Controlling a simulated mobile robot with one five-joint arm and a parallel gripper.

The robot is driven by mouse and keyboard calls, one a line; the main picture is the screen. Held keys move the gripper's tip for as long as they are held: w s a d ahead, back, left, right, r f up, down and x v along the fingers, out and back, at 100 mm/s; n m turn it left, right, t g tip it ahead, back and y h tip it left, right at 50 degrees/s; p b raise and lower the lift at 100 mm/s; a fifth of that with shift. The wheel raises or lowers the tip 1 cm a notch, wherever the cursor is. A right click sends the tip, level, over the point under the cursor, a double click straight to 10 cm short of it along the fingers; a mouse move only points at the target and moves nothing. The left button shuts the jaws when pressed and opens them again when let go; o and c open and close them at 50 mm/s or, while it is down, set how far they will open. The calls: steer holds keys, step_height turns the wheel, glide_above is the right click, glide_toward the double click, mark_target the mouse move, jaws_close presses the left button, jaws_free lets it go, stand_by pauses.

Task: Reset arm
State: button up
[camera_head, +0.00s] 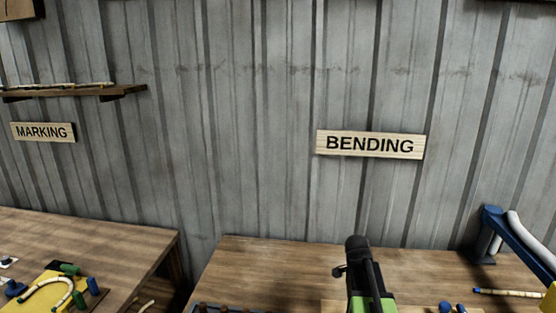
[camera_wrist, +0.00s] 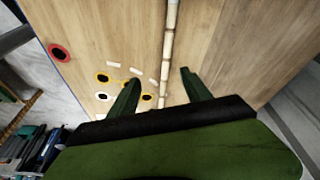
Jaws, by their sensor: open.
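In the wrist view, my gripper (camera_wrist: 160,78) is open, its two dark green fingers spread apart. A pale, jointed rattan pole (camera_wrist: 169,42) runs up the picture over a wooden surface (camera_wrist: 215,45), in line with the gap between the fingers. I cannot tell how far the pole is from the fingers, but they are not closed on it. In the head view, my black and green arm (camera_head: 366,272) rises at the bottom centre, in front of the workbench (camera_head: 270,258) under the BENDING sign (camera_head: 370,144). The fingers cannot be made out there.
A blue stand (camera_head: 493,220) with a white tube stands at the bench's right, near a short pale stick (camera_head: 508,293). A second table (camera_head: 90,237) under the MARKING sign (camera_head: 43,132) holds a yellow board with pegs. Ringed holes (camera_wrist: 60,53) show in the wrist view.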

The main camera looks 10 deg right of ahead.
steer(key=s+a+f+n+y+b, duration=0.1)
steer(key=s+a+n, duration=0.1)
steer(key=a+n, duration=0.7)
steer(key=s+a+f+n+y, duration=0.2)
steer(key=a+n, duration=0.7)
steer(key=a, duration=0.8)
steer(key=shift+s+f+y+b, duration=0.25)
steer(key=shift+s+y+b, duration=0.05)
steer(key=shift+s+b, duration=0.1)
